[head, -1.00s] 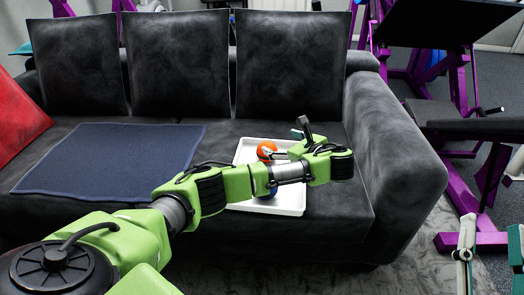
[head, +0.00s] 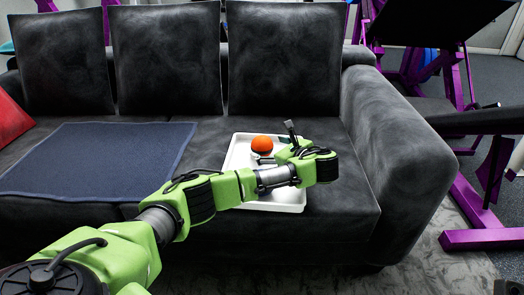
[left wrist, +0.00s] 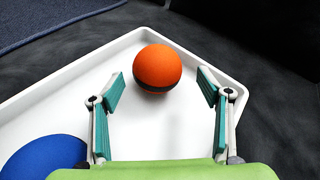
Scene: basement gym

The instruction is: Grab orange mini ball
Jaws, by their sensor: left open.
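The orange mini ball (head: 262,143), with a dark band low on its side, sits in a white tray (head: 236,152) on the sofa's right seat. In the left wrist view the ball (left wrist: 157,66) lies just ahead of my left gripper's fingertips, near the tray's corner. My left gripper (left wrist: 160,88) is open, with teal finger pads on either side of a gap and nothing between them. In the head view the left gripper (head: 274,149) is over the tray beside the ball. My right gripper is not in view.
A blue ball (left wrist: 44,160) lies in the tray near the left finger. A dark blue mat (head: 95,160) covers the left seat. The sofa's armrest (head: 395,150) rises right of the tray. Purple gym equipment (head: 466,200) stands further right.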

